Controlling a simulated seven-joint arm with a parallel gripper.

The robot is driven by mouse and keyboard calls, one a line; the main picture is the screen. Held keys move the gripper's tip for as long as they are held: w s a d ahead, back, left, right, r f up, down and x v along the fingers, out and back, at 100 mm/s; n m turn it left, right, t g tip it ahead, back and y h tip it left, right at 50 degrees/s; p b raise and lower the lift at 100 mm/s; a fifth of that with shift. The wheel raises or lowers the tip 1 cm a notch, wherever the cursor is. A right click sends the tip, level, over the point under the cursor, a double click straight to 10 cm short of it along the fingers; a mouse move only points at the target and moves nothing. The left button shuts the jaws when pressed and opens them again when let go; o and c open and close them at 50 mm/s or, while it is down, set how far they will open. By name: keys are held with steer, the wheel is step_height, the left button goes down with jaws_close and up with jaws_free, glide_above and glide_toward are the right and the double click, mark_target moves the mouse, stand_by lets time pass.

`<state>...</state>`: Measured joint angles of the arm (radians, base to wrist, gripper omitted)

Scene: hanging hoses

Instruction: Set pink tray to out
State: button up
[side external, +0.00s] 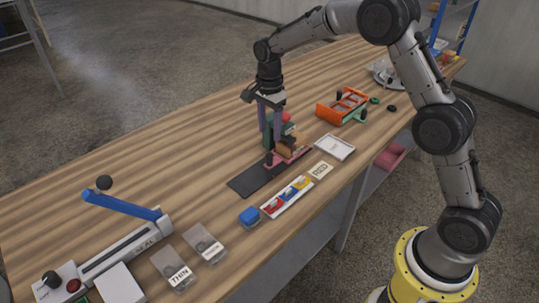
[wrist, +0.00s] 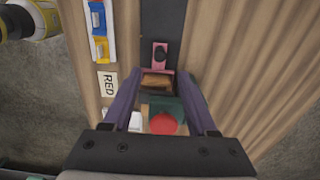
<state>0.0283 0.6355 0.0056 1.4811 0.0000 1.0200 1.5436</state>
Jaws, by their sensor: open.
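The pink tray (side external: 296,155) lies on a dark track (side external: 248,181) on the wooden table; it also shows in the wrist view (wrist: 160,66). A black knob (wrist: 160,52) stands on its end, toward the bare track. A brown block (wrist: 157,80) rests on the tray beside a dark green housing with a red button (wrist: 163,123). My gripper (side external: 270,138) is open, pointing down over the housing and tray, with its purple fingers spread to either side. In the wrist view the fingertips (wrist: 160,75) straddle the brown block's area with nothing held between them.
A white holder with red, blue and yellow pieces (side external: 287,197) and a RED card (side external: 321,170) lie near the front edge. A white tray (side external: 335,147) and an orange rack (side external: 343,105) stand to the right. A blue-armed sealer (side external: 120,207) is at the left. The track's left part is bare.

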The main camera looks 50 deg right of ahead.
mark_target(269, 154)
step_height(269, 154, down, 10)
steer(key=shift+f, duration=0.1)
stand_by(0.4)
jaws_close()
stand_by(1.2)
